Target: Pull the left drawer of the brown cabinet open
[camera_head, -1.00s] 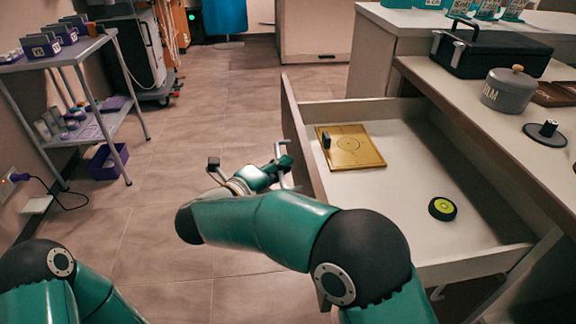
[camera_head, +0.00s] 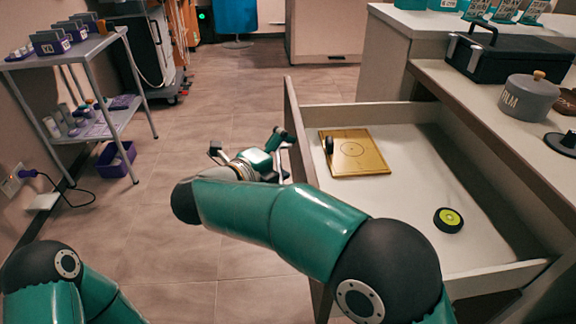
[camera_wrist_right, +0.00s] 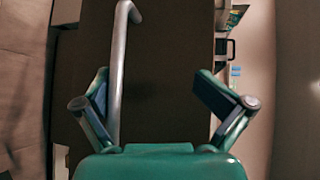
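The brown cabinet (camera_head: 482,118) stands at the right in the head view. Its left drawer (camera_head: 390,208) is pulled well out, with its front panel facing left. My right gripper (camera_head: 281,155) is at the outer face of that panel. In the right wrist view my right gripper (camera_wrist_right: 160,105) has its fingers spread apart. The grey bar handle (camera_wrist_right: 119,75) runs between them, nearer the left finger, in front of the dark panel (camera_wrist_right: 165,60). The fingers are not closed on it. My left gripper is out of view; only part of its arm shows at lower left.
In the drawer lie a gold plate (camera_head: 362,163) and a black and yellow-green round piece (camera_head: 448,220). A black case (camera_head: 508,58) and a grey FILM pot (camera_head: 528,98) stand on the cabinet top. A grey cart (camera_head: 95,45) stands at left. The floor between is clear.

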